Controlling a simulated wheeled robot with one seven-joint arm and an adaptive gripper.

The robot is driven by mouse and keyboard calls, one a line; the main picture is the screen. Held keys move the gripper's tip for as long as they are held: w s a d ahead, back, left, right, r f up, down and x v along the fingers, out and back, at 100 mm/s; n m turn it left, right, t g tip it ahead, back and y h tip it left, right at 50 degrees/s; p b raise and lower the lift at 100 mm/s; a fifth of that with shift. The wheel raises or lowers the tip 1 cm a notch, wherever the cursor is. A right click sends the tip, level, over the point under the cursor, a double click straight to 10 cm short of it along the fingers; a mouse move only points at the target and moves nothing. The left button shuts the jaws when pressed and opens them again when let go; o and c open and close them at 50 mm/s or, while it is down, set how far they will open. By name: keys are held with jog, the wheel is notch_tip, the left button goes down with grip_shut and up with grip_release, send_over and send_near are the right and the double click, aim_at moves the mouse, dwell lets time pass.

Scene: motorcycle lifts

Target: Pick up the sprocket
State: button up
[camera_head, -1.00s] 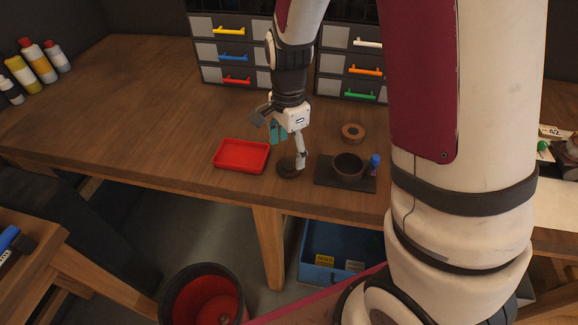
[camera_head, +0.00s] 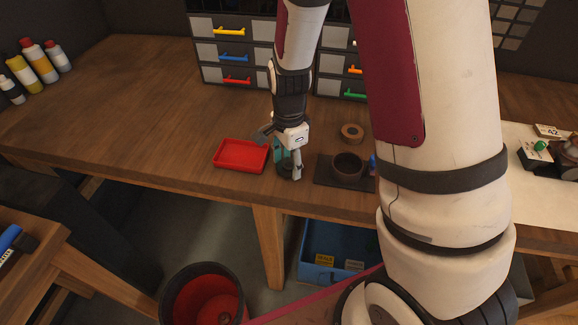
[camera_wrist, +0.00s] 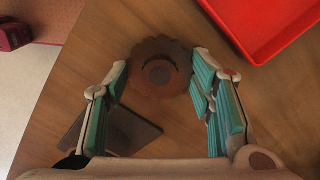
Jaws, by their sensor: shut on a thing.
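The sprocket (camera_wrist: 160,72) is a round, dark brown toothed disc with a raised hub, seen from above in the wrist view. My gripper (camera_wrist: 162,82) has one teal-padded finger on each side of it, and the jaws are shut on its rim. In the head view my gripper (camera_head: 290,172) is low over the bench, between the red tray and the dark mat. There the sprocket is mostly hidden behind the fingers. I cannot tell whether it still touches the wood.
The red tray (camera_head: 217,158) is just left of my gripper and shows in the wrist view (camera_wrist: 262,50). A dark mat (camera_head: 326,180) holds a dark cup (camera_head: 347,167) and a blue item. A brown ring (camera_head: 352,133) lies behind.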

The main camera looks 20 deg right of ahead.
aim_at(289, 164)
jog(key=shift+r, duration=0.1)
jog(key=shift+w+r, duration=0.1)
jog(key=shift+r, duration=0.4)
notch_tip(289, 164, up, 2)
jog(key=shift+r, duration=0.1)
jog(key=s+a+r+p, duration=0.1)
jog(key=s+a+p, duration=0.1)
jog(key=s, duration=0.5)
jog(key=s+a+p, duration=0.2)
jog(key=s, duration=0.6)
jog(key=shift+s+a+r, duration=0.25)
jog(key=shift+r, duration=0.1)
